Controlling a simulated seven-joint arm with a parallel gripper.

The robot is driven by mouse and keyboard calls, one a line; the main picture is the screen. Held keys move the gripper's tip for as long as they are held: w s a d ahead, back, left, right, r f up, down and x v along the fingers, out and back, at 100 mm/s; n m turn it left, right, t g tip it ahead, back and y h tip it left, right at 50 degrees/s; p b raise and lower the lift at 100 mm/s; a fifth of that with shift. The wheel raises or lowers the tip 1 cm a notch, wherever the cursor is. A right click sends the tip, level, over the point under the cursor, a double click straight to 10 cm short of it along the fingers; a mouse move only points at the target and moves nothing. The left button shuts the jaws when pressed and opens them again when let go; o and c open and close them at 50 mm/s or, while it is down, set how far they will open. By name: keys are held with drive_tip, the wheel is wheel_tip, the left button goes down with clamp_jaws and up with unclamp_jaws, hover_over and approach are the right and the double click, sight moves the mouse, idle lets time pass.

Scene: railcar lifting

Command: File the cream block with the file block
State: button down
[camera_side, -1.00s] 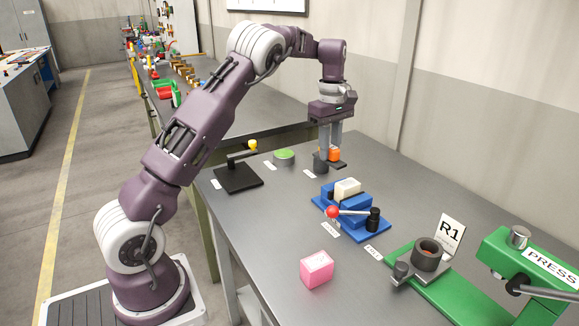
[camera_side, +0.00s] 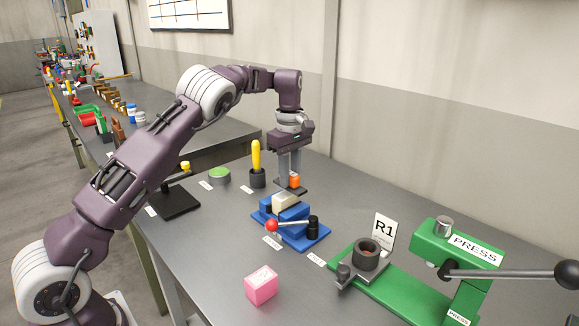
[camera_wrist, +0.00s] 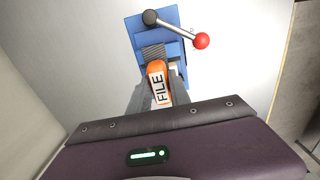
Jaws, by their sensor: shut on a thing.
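The file block has an orange handle (camera_side: 294,181) marked FILE and a dark ridged plate at its bottom. It also shows in the wrist view (camera_wrist: 158,88), with its plate reaching over the blue vise (camera_wrist: 170,22). My gripper (camera_side: 289,179) is shut on the orange handle, a finger on each side. The cream block (camera_side: 286,201) sits in the blue vise (camera_side: 312,233) in the side view. The file plate is close behind and above it there; I cannot tell whether they touch.
The vise lever has a red ball (camera_side: 271,225). A yellow-handled tool (camera_side: 256,155) stands in a black holder behind left. A pink block (camera_side: 261,285) lies in front. A green press (camera_side: 450,260) and a grey cup (camera_side: 367,254) stand right.

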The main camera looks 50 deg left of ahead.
sight(278, 179)
wheel_tip(278, 179, down, 3)
drive_tip(key=shift+r, duration=0.1)
drive_tip(key=shift+a+f, duration=0.25)
drive_tip(key=shift+a, duration=1.65)
drive_tip(key=shift+d, duration=1.95)
drive_tip(key=shift+s+a, duration=0.25)
drive_tip(key=shift+a, duration=1.95)
drive_tip(key=d, duration=0.4)
drive_tip(key=shift+d, duration=0.1)
drive_tip(key=shift+r, duration=4.15)
